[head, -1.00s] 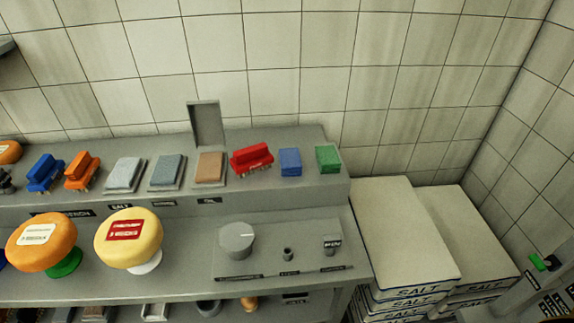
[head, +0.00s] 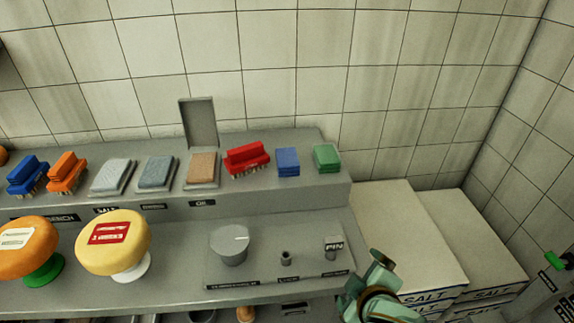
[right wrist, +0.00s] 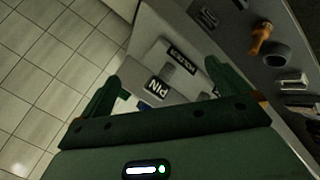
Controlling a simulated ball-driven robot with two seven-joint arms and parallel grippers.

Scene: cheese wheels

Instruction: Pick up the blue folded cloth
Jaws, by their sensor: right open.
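The blue folded cloth (head: 288,161) lies on the raised back shelf, between a red brush (head: 247,158) and a green folded cloth (head: 327,158). My right gripper (head: 380,262) shows at the lower right of the head view, in front of the bench's right end, below and to the right of the blue cloth and well apart from it. In the right wrist view my right gripper (right wrist: 165,88) is open, with a grey block marked PIN (right wrist: 158,88) visible beyond its fingers. My left gripper is not in view.
A grey knob (head: 230,243) and a small peg (head: 286,258) stand on the lower bench level. Cheese wheels on stands (head: 112,240) are at the left. Stacked salt sacks (head: 410,235) lie right of the bench. The tiled wall (head: 300,70) is behind the shelf.

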